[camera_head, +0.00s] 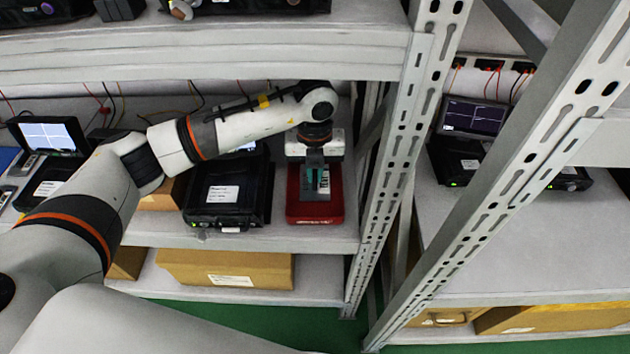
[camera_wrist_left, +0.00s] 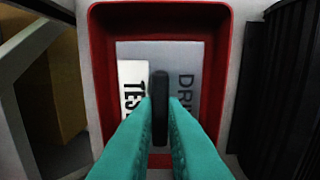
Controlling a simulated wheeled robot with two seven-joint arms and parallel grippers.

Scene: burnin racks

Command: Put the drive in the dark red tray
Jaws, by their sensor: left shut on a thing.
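The dark red tray (camera_head: 331,211) stands on the middle shelf, to the left of the rack's upright. In the left wrist view its red rim (camera_wrist_left: 231,75) surrounds the drive (camera_wrist_left: 190,62), a grey flat box with a white label and dark lettering. In the head view the drive (camera_head: 325,192) shows as a grey shape within the tray. My left gripper (camera_head: 318,182) is over the tray. In the left wrist view its teal fingers (camera_wrist_left: 159,105) are shut on a black upright handle on the drive. Whether the drive touches the tray floor I cannot tell. My right gripper is out of view.
A black test unit (camera_head: 226,193) stands close to the left of the tray. The perforated metal upright (camera_head: 393,150) is close to its right. A cardboard box (camera_head: 225,268) lies on the shelf below. Another unit (camera_head: 480,160) stands in the right rack.

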